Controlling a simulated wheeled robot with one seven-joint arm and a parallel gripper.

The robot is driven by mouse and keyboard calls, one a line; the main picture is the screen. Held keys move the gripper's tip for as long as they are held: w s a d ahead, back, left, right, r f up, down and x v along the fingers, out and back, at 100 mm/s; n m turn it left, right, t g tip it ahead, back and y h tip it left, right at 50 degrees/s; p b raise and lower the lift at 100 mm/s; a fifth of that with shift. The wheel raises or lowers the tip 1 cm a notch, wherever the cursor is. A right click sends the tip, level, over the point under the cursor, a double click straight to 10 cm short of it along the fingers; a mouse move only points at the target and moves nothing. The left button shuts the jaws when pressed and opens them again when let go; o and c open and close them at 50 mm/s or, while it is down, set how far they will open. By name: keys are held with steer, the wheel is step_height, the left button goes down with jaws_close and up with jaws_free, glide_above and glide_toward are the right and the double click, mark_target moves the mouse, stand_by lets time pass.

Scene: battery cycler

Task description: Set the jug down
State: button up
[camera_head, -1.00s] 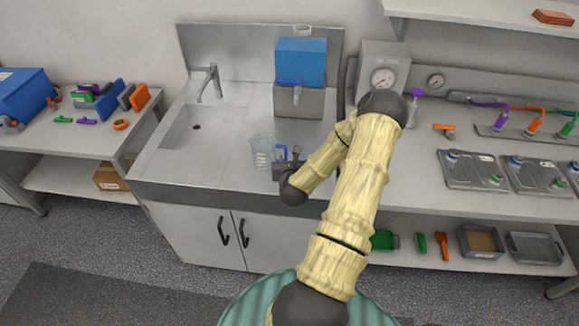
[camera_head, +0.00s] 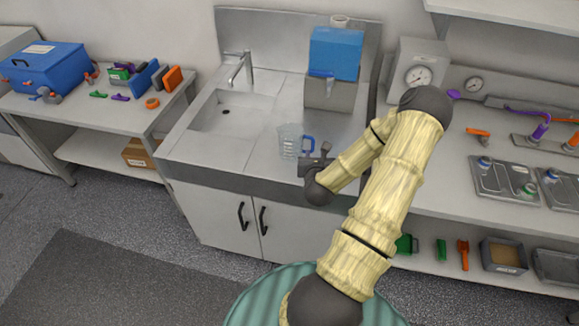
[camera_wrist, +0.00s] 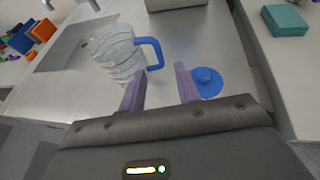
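The jug (camera_head: 290,142) is clear with a blue handle. It stands upright on the steel counter right of the sink basin. In the wrist view the jug (camera_wrist: 118,53) is at upper left, its handle toward my gripper. My gripper (camera_head: 316,163) is just right of the handle and low over the counter's front part. In the wrist view my gripper (camera_wrist: 159,76) has its two purple fingers apart, with nothing held between them. The handle lies just beyond the fingertips.
A round blue piece (camera_wrist: 207,83) is beside the right finger. The sink basin (camera_head: 228,112) lies left of the jug. A blue box-shaped tank with a tap (camera_head: 335,55) stands behind it. Gauges (camera_head: 418,75) and trays (camera_head: 505,178) are to the right. The counter's front edge is close.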

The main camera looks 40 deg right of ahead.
steer(key=w+a+r+n+g+y, duration=0.15)
steer(key=a+n+y, duration=0.25)
steer(key=a+n, duration=0.65)
steer(key=w+a+r+n+g+y, duration=0.1)
steer(key=w+a+r+n+y, duration=0.15)
steer(key=a+n, duration=0.8)
steer(key=s+a+r+n+g+y, duration=0.1)
steer(key=s+a+r+n, duration=0.4)
steer(key=n, duration=0.6)
steer(key=s+a+r+n+g+y, duration=0.1)
steer(key=s+a+r+n+g, duration=0.3)
steer(key=s+n, duration=0.5)
steer(key=a+r+n, duration=0.1)
steer(key=n, duration=0.1)
steer(key=shift+a+r+n+g, duration=0.15)
steer(key=shift+r+n+g, duration=0.05)
steer(key=shift+n+g, duration=0.15)
